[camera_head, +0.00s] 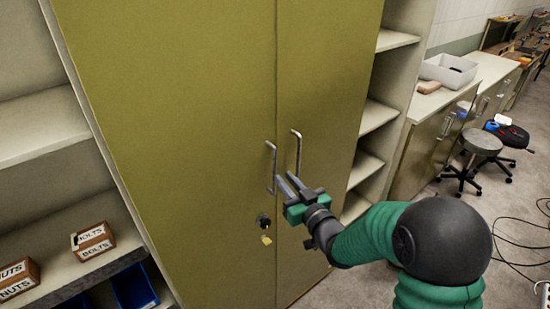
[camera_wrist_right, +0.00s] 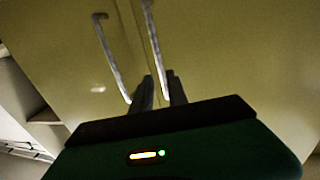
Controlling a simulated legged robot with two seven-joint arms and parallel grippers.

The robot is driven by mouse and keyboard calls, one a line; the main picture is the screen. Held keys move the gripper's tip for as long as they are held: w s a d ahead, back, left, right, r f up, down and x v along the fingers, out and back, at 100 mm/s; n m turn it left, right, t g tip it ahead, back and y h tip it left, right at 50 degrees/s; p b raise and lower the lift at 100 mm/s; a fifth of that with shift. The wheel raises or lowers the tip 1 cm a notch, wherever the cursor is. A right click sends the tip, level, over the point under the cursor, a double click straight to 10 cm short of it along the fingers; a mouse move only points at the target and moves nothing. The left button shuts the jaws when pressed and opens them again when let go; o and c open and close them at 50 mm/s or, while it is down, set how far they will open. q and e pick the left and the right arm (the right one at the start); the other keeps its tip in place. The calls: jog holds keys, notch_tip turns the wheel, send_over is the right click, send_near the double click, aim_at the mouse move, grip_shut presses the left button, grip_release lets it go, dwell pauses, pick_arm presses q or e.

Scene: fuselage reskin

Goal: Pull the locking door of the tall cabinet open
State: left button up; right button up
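The tall cabinet has two olive doors, a wide left door (camera_head: 170,110) and a narrower right door (camera_head: 325,85), both shut. Each has an upright bar handle: the left handle (camera_head: 271,165) and the right handle (camera_head: 298,150). A lock with a key (camera_head: 263,220) and a yellow tag (camera_head: 266,240) sits below the left handle. My right gripper (camera_head: 284,177) is at the handles' lower ends, its fingers apart. In the wrist view, the right handle's (camera_wrist_right: 156,50) lower end appears between the fingers (camera_wrist_right: 162,90); the left handle (camera_wrist_right: 112,60) is left of them. Contact is unclear. My left gripper is out of view.
Open shelves stand left of the cabinet, holding boxes of bolts (camera_head: 93,241) and nuts (camera_head: 17,279) and blue bins (camera_head: 134,287). More shelves (camera_head: 377,115) are at right, then a counter with a white bin (camera_head: 448,70). Stools (camera_head: 482,142) and cables lie beyond.

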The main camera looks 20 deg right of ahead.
jog(key=w+a+p, duration=0.1)
jog(key=w, duration=0.6)
jog(key=shift+p, duration=0.35)
jog(key=shift+a, duration=0.1)
jog(key=shift+c, duration=0.2)
grip_shut()
dwell(0.5)
